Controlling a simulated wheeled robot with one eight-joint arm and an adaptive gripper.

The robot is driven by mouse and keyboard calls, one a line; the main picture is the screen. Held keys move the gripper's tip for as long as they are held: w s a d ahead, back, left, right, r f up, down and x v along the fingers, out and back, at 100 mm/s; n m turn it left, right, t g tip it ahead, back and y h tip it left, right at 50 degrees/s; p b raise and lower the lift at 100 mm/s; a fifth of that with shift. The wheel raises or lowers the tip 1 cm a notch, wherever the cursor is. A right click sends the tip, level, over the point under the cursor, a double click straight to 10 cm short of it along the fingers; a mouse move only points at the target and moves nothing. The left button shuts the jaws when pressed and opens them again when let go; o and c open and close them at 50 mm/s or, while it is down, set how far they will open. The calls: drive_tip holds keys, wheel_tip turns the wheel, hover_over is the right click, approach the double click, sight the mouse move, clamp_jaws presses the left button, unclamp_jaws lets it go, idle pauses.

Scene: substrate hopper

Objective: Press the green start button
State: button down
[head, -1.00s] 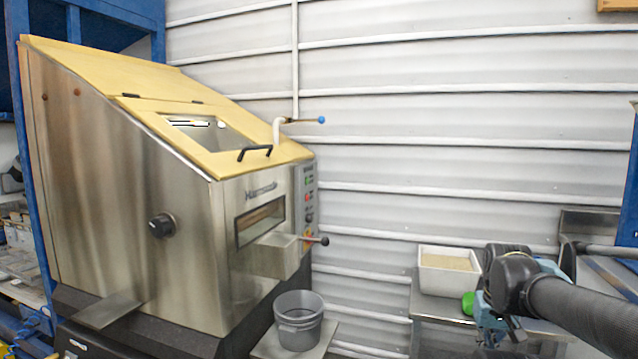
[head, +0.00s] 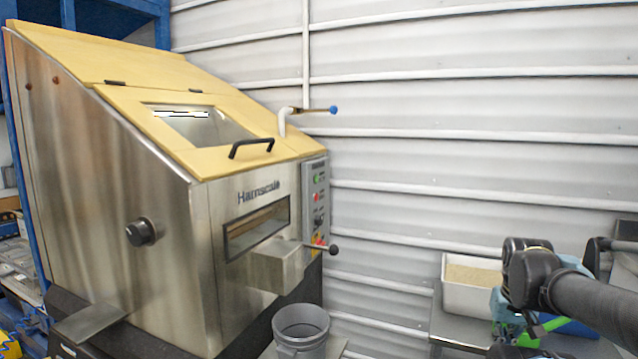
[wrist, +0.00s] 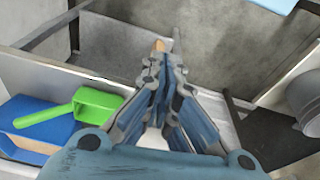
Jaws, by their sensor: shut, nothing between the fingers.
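The green start button (head: 318,178) is a small green spot near the top of the grey control panel (head: 314,205), on the right side of the steel hopper machine (head: 150,210). A red button (head: 317,197) sits below it on the panel. My gripper (head: 512,325) is at the lower right of the head view, well to the right of the panel and lower than it. In the wrist view my gripper (wrist: 163,55) is shut and empty, pointing away over a side table. The green button does not show in the wrist view.
A white bin of grainy material (head: 470,285) and a green scoop (wrist: 90,104) are near my gripper. A grey bucket (head: 301,325) stands below the machine's chute (head: 272,268). The wall is bare between panel and arm.

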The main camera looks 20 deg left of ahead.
sight(317, 179)
drive_tip(key=w+a+r+n+t+y, duration=0.25)
drive_tip(key=w+a+r+n, duration=0.55)
drive_tip(key=w, duration=0.4)
drive_tip(key=w+a+r+n+t+y, duration=0.2)
drive_tip(key=w+a+r+n+t, duration=0.1)
drive_tip(key=w+a+r+n, duration=0.75)
drive_tip(key=w+a+r+n+t+y, duration=0.1)
drive_tip(key=w+a+r+n+y, duration=0.1)
drive_tip(key=w+a, duration=0.4)
drive_tip(key=w+a+r+n+t+y, duration=0.1)
drive_tip(key=w+a+r+n, duration=0.3)
drive_tip(key=a, duration=0.8)
drive_tip(key=w+a+r+n+t+y, duration=0.2)
drive_tip(key=w+a+r+n, duration=0.1)
drive_tip(key=w+a+n, duration=0.5)
drive_tip(key=shift+w+a+r+y, duration=0.2)
drive_tip(key=shift+a+r+y, duration=0.15)
drive_tip(key=shift+a, duration=0.45)
drive_tip(key=a, duration=0.8)
drive_tip(key=shift+w+a, duration=0.35)
